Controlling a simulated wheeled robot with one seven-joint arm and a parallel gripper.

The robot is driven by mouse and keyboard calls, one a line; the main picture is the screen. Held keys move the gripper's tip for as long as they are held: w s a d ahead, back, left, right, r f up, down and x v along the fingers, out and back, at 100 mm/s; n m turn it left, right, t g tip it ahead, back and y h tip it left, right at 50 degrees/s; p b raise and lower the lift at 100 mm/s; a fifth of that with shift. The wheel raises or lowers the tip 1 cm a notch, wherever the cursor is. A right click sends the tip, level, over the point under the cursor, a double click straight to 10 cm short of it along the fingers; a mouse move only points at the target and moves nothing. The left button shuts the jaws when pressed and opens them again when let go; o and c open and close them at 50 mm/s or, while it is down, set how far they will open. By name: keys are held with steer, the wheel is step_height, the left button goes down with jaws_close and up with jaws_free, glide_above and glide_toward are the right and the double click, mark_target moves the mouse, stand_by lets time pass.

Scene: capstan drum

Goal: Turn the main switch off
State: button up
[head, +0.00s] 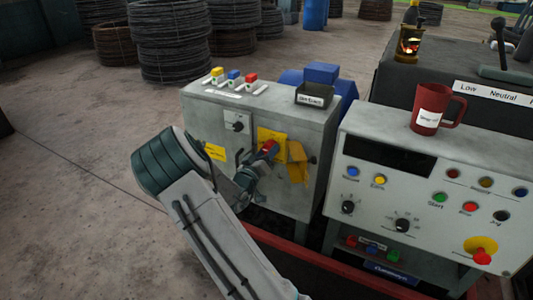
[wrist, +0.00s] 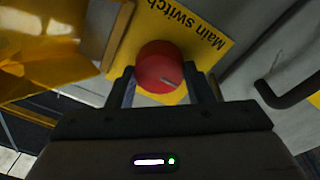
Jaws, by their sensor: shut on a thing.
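The main switch is a round red knob (wrist: 160,66) on a yellow plate lettered "Main switch" (wrist: 205,38). A short pale mark shows on the knob's face near its lower right. In the head view, the red knob (head: 270,147) is on the front of the grey cabinet (head: 310,135). My gripper (wrist: 167,82) is shut on the knob, with one finger on each side of it. In the head view, my gripper (head: 259,163) reaches the cabinet front and hides part of the knob and plate.
A yellow cloth-like piece (head: 297,162) hangs right of the switch. A dark handle (wrist: 285,92) stands out nearby in the wrist view. The control panel (head: 450,165), with a red mug (head: 428,115) on top, stands at the right. Open floor lies left.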

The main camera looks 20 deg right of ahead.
steer(key=o, duration=1)
steer(key=b+v, duration=0.2)
steer(key=v, duration=1.2)
